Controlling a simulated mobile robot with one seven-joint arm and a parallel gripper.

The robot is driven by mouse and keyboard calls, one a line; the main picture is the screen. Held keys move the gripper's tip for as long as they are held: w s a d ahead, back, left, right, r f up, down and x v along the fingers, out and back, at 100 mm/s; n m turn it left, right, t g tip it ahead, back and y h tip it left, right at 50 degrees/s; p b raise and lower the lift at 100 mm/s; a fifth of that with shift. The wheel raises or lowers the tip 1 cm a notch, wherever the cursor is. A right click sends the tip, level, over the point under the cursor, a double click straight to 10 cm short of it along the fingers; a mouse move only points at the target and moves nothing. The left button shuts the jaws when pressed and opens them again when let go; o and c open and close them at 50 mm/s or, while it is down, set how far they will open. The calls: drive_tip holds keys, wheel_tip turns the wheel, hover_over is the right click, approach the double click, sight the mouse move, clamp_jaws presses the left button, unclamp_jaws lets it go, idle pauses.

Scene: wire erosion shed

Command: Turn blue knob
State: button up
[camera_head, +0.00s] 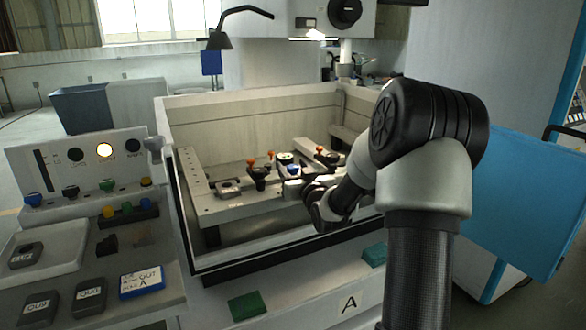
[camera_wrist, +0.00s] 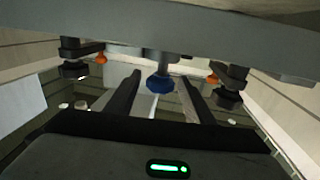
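A blue knob (camera_wrist: 160,85) shows in the middle of the wrist view, below a grey shaft, in line with the gap between my fingers. In the head view, a blue-topped knob (camera_head: 293,169) sits on the fixture inside the open tank, just beyond my gripper (camera_head: 303,188). In the wrist view my gripper (camera_wrist: 157,94) is open, with one dark finger on each side of the knob. I cannot tell whether the fingers touch it. Another blue knob (camera_head: 34,200) is on the control console at the left.
Orange-topped clamps (camera_head: 257,170) flank the knob on the fixture. The tank's front wall (camera_head: 285,243) lies under my arm. The console (camera_head: 90,170) has several coloured knobs. A blue cabinet door (camera_head: 520,200) stands at the right.

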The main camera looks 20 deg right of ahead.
drive_tip(key=shift+s, duration=0.15)
drive_tip(key=s+a, duration=0.1)
drive_tip(key=s, duration=1.6)
drive_tip(key=shift+a+p, duration=0.25)
drive_tip(key=shift+p, duration=0.15)
drive_tip(key=shift+a, duration=0.1)
